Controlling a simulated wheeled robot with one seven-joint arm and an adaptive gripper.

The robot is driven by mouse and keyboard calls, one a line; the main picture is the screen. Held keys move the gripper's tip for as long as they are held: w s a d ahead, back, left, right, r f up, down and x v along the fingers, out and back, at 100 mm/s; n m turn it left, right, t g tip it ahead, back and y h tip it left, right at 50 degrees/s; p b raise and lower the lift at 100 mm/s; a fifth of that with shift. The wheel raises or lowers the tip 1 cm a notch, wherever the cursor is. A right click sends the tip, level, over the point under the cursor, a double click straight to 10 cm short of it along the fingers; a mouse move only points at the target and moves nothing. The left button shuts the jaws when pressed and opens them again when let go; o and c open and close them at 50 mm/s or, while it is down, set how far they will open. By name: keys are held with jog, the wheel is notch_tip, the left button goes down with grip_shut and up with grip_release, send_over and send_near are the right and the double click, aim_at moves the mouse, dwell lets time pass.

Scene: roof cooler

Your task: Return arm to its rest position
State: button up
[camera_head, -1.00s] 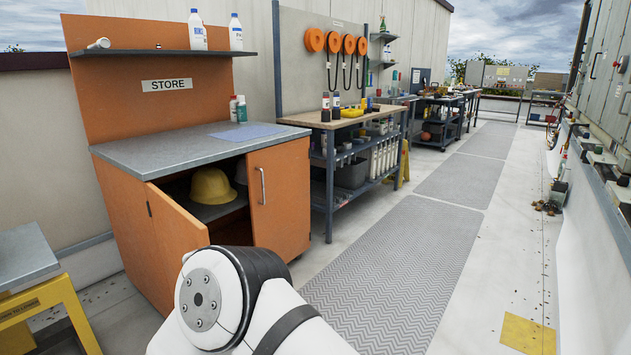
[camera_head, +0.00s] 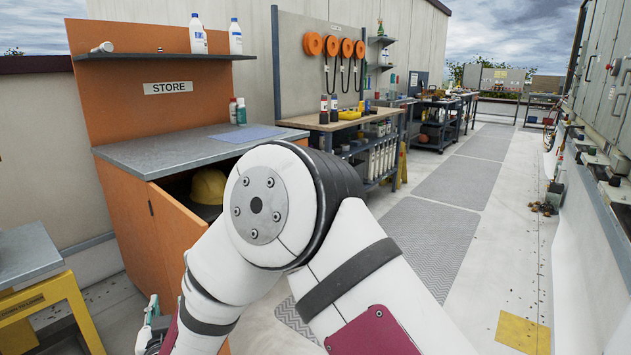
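My arm (camera_head: 255,235) is bent at a white joint with a dark band, low in the middle of the head view. One white link runs down to the left and another to the lower right. Part of the end of my arm, perhaps my gripper (camera_head: 150,330), shows at the bottom left, beside the cabinet's open door. It is small, cut off by the frame edge and partly behind my arm, so its fingers cannot be made out.
A yellow-framed stand (camera_head: 30,300) is at far left. A workbench (camera_head: 340,122) stands behind. The grey floor mat (camera_head: 425,235) and walkway are clear.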

jog(key=w+d+r+n+g, duration=0.2)
jog(key=w+d+r+g, duration=0.15)
jog(key=d+r, duration=0.6)
jog(key=s+d+r+m+g+h, duration=0.15)
jog(key=s+d, duration=0.25)
jog(key=d, duration=0.5)
jog(key=s+d+r+n+g+h, duration=0.1)
jog(key=s+d+r+g, duration=0.25)
jog(key=d, duration=0.45)
jog(key=s+d+m+g+h, duration=0.2)
jog(key=s+d+m+g, duration=0.1)
jog(key=s+d, duration=1)
jog(key=s+d+m+g+h, duration=0.25)
jog(key=s+d, duration=0.65)
jog(key=s, duration=0.9)
notch_tip(320, 180, up, 26)
jog(key=t+p, duration=0.3)
jog(key=p, duration=2.1)
jog(key=shift+w+d+r+p, duration=0.15)
jog(key=shift+d+r+p, duration=0.05)
jog(key=shift+d+p, duration=0.1)
